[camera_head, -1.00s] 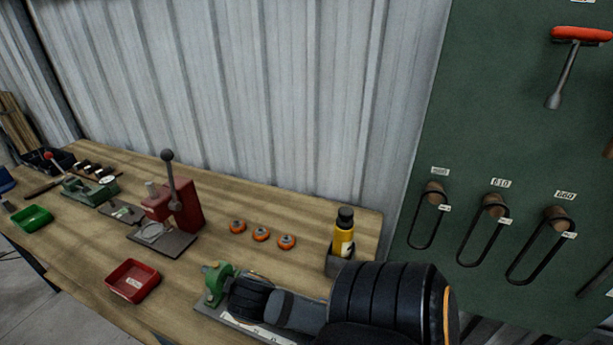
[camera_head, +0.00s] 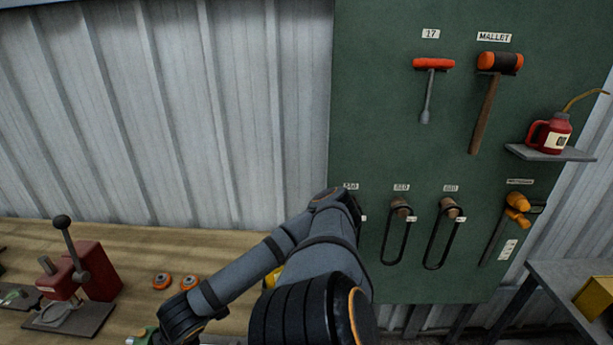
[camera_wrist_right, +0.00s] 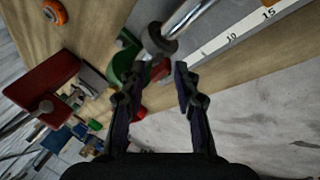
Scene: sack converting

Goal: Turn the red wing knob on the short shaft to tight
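In the right wrist view a metal shaft with a dark grey collar (camera_wrist_right: 160,40) runs up from a green bracket (camera_wrist_right: 128,60). A small red part (camera_wrist_right: 160,70), possibly the wing knob, shows just below the collar; its shape and setting are unclear. My right gripper (camera_wrist_right: 164,72) is open, its two fingers apart on either side of the line of the shaft, close to that red part. I cannot tell whether they touch it. In the head view my right arm reaches down to the left; its gripper is hidden. A bit of green bracket (camera_head: 140,338) shows at the bottom edge. My left gripper is not in view.
A white ruler strip (camera_wrist_right: 235,32) runs beside the shaft. A red lever press (camera_head: 98,272) and orange knobs (camera_head: 162,281) stand on the wooden bench (camera_head: 130,240). Behind is a green tool board (camera_head: 370,100) with hanging tools and belts.

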